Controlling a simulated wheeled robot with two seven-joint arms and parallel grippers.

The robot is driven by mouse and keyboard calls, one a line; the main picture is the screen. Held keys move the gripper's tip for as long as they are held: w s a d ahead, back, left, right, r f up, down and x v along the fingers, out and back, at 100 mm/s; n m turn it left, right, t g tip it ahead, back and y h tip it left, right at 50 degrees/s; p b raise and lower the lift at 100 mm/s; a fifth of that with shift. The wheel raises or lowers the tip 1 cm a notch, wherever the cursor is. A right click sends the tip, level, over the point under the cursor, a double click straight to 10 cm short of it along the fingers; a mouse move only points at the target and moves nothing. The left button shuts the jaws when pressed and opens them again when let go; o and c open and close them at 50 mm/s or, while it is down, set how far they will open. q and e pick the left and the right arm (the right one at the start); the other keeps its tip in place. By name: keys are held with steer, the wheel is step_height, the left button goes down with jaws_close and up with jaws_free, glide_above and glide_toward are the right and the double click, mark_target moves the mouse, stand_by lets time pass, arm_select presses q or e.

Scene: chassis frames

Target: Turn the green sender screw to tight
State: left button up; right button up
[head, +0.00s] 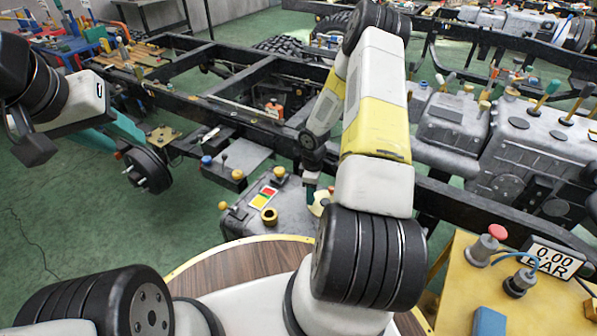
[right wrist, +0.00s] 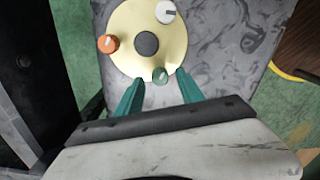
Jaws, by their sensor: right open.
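The green sender screw (right wrist: 160,75) sits on the near edge of a round pale-yellow sender plate (right wrist: 128,62) in the right wrist view. It has a light mark on its head. An orange screw (right wrist: 108,43) and a white screw (right wrist: 166,12) share the plate, around a dark centre (right wrist: 146,43). My right gripper (right wrist: 160,86) is open, its teal fingertips on either side of the green screw, with gaps at both sides. In the head view, my arm mostly hides the plate (head: 319,204) and the screws. My left gripper (head: 112,132) is open and empty at the left.
The plate lies on a grey tank (head: 240,219) that also carries a brass filler neck (head: 269,215) and a red-yellow-green panel (head: 263,197). Black chassis rails (head: 440,193) run close by. A yellow stand (head: 462,290) with a red button (head: 497,232) and gauge is at the right.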

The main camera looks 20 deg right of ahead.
steer(key=shift+f, duration=0.45)
jaws_close()
steer(key=shift+m, duration=0.4)
steer(key=m, duration=0.5)
steer(key=shift+m, duration=0.4)
steer(key=m, duration=0.3)
steer(key=shift+m, duration=2.2)
